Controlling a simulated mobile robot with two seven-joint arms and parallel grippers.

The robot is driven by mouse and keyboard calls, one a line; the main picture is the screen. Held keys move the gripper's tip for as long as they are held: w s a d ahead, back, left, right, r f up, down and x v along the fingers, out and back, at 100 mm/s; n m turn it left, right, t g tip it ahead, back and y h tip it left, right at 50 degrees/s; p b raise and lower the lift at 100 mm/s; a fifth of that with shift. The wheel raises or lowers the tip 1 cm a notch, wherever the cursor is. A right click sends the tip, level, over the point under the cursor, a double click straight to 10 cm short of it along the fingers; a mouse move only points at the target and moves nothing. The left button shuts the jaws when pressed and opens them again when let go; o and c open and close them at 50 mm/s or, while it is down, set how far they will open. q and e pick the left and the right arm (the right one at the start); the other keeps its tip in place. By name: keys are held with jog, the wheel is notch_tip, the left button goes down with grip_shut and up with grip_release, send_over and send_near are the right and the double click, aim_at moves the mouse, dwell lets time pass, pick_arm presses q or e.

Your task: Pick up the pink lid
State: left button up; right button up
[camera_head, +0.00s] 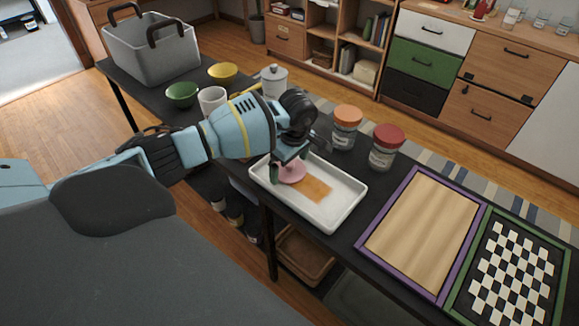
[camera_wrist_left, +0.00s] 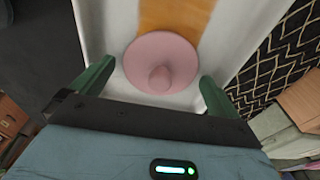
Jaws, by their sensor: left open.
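The pink lid (camera_head: 291,173) lies in the white tray (camera_head: 343,214), beside a flat orange-brown patch (camera_head: 318,190). In the left wrist view the lid (camera_wrist_left: 161,62) is a round pink disc with a knob (camera_wrist_left: 160,78) facing the camera. My left gripper (camera_head: 290,163) is over the tray at the lid. Its two green fingers are apart, one on each side of the lid's near part, and the left gripper (camera_wrist_left: 155,84) is empty. In the head view the gripper hides part of the lid. My right gripper is not in view.
An orange-lidded jar (camera_head: 345,127) and a red-lidded jar (camera_head: 385,147) stand behind the tray. A purple-framed board (camera_head: 425,229) and a checkered board (camera_head: 514,273) lie to the right. A white cup (camera_head: 212,99), bowls and a grey basket (camera_head: 150,48) stand at the left.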

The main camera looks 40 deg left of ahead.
pick_arm(q)
jog(key=c, duration=0.9)
jog(key=shift+r, duration=0.1)
jog(key=shift+r, duration=0.5)
notch_tip(320, 180, up, 2)
jog(key=shift+r, duration=0.15)
jog(key=s+d, duration=0.1)
jog(key=s, duration=0.4)
jog(key=s+d+r, duration=0.1)
jog(key=s, duration=0.4)
jog(key=s+d, duration=0.1)
jog(key=s, duration=0.4)
jog(key=shift+s+d+r, duration=0.1)
jog(key=shift+s+r, duration=0.15)
jog(key=shift+s, duration=0.1)
